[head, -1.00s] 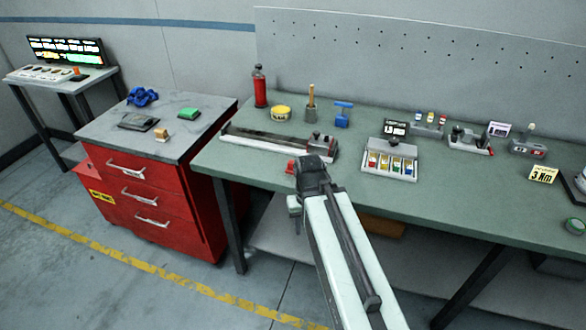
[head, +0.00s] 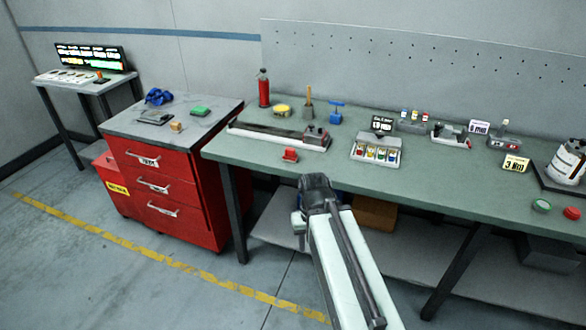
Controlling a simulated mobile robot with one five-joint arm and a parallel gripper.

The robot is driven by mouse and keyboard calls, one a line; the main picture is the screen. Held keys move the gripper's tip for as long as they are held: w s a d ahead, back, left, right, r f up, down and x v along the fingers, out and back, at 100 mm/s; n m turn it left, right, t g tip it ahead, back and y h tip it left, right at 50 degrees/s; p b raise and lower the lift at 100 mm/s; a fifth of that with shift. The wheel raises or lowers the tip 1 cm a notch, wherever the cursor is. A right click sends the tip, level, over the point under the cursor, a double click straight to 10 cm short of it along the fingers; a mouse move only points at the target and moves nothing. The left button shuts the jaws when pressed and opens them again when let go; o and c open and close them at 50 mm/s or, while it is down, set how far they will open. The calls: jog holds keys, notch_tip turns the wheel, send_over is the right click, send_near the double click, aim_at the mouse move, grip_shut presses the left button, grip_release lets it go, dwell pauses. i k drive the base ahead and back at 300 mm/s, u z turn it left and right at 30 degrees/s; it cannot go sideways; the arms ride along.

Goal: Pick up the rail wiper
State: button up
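A small red block-like piece (head: 290,155) lies on the green bench top (head: 232,152), just in front of the long dark rail (head: 270,134). A blue T-shaped tool (head: 336,112) stands behind the rail's right end. I cannot tell for sure which of these is the rail wiper. My gripper (head: 298,222) is at the end of my pale arm, in front of the bench edge and apart from both pieces. Its fingers are mostly hidden behind the dark wrist joint, and nothing shows held in it.
A brush in a pot (head: 308,108), a yellow tin (head: 283,110) and a red bottle (head: 263,88) stand behind the rail. A tray of coloured pots (head: 376,150) is to the right. A red drawer cabinet (head: 170,190) stands left. The bench's front strip is mostly clear.

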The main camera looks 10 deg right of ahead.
aim_at(291, 155)
jog(key=u, duration=0.1)
jog(key=i, duration=0.65)
jog(key=u, duration=0.7)
jog(key=i, duration=0.8)
jog(key=u, duration=0.5)
jog(key=k, duration=0.7)
jog(key=u, duration=0.25)
jog(key=i, duration=0.65)
jog(key=z, duration=0.1)
